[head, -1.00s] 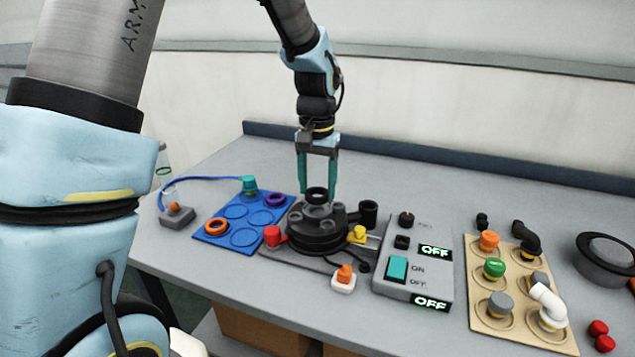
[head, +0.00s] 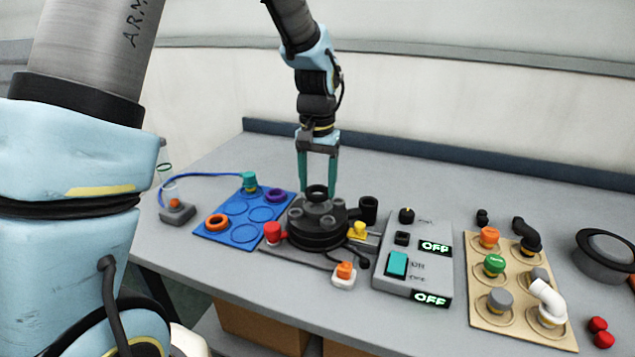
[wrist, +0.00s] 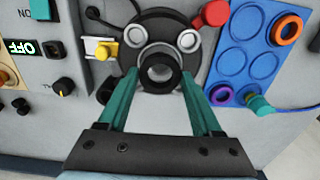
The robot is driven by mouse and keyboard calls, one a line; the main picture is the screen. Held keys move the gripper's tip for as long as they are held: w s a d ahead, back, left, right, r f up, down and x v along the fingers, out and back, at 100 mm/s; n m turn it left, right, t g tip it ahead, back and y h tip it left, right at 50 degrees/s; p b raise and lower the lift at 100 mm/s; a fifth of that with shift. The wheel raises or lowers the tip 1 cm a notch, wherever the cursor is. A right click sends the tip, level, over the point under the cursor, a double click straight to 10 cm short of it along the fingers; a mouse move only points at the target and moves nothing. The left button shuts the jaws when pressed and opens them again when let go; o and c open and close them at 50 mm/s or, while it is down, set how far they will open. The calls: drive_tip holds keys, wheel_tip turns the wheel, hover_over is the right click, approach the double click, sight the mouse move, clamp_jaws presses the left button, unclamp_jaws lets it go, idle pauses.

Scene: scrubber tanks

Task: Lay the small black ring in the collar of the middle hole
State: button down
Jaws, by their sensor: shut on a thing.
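The small black ring (head: 317,191) is between the fingertips of my gripper (head: 318,189), at the top middle of the round black tank part (head: 318,240). In the wrist view the ring (wrist: 160,88) lies between the two teal fingers of my gripper (wrist: 159,80), which are shut on its sides. The ring is over the middle of the black part, and a light grey round shows through its opening. The ring covers the middle hole's collar, so I cannot tell whether it rests in it or hangs just above. Grey round fittings (wrist: 188,40) surround the middle.
A blue tray (head: 240,234) with an orange ring (head: 217,222) and a purple ring (head: 276,194) is left. A red knob (head: 272,232) and yellow knob (head: 358,230) flank the black part. A grey switch box (head: 430,272) and beige fittings board (head: 482,312) are right.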

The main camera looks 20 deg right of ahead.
drive_tip(key=shift+f+b, duration=0.45)
drive_tip(key=shift+f, duration=0.8)
idle(1.3)
unclamp_jaws()
idle(0.4)
idle(0.5)
wheel_tip(320, 180, up, 7)
drive_tip(key=p, duration=0.5)
drive_tip(key=shift+p, duration=0.35)
idle(0.6)
